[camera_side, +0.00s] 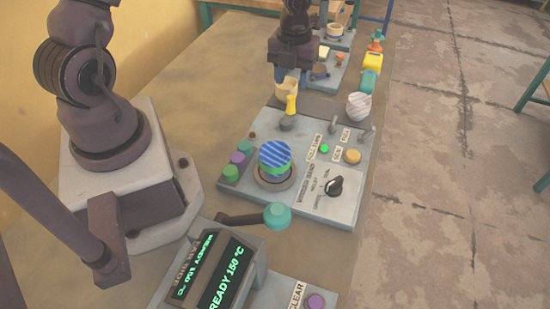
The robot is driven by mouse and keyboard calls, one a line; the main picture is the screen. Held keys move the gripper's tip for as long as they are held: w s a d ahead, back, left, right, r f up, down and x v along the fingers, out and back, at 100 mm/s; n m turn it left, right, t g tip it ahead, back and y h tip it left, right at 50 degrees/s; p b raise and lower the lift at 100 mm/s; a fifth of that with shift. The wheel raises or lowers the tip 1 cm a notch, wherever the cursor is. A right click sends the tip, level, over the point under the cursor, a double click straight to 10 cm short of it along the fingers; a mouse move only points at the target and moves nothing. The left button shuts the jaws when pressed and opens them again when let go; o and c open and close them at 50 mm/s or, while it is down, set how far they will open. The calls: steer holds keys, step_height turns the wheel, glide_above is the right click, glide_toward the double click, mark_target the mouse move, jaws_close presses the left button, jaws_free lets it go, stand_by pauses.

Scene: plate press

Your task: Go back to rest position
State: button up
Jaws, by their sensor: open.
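My gripper (284,74) is at the top middle of the side view, pointing down over the far end of the grey control panel. It is open, and its fingertips are small and partly dark in this view. A beige cup-like piece (287,88) shows just below it; I cannot tell whether they touch. A yellow-handled lever (291,105) stands upright just in front of that piece. A blue-striped disc with a green lower layer (275,156) sits on a round grey base (274,182) on the panel, well apart from my gripper.
The grey panel (335,208) carries a lit green light, switches and a black knob. A display (222,275) reading "READY 150 °C" and a teal-knobbed lever (277,215) are nearer. A striped ball (359,106) and yellow and teal pieces (371,62) line the table's right edge.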

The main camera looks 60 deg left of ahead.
steer(key=shift+r, duration=0.45)
steer(key=n, duration=0.2)
steer(key=shift+s+d+f+n, duration=0.1)
steer(key=shift+s+n, duration=0.15)
steer(key=shift+n, duration=0.15)
steer(key=s+d+r+n+t, duration=0.2)
steer(key=s+d+r+n, duration=0.1)
steer(key=s+r+n, duration=0.5)
steer(key=s+d+r+n+t, duration=0.3)
steer(key=s+r+n, duration=0.5)
steer(key=r+n, duration=0.6)
steer(key=shift+s+d+r+n+t, duration=0.25)
steer(key=shift+s+d+n+t, duration=0.1)
steer(key=shift+d+n, duration=0.6)
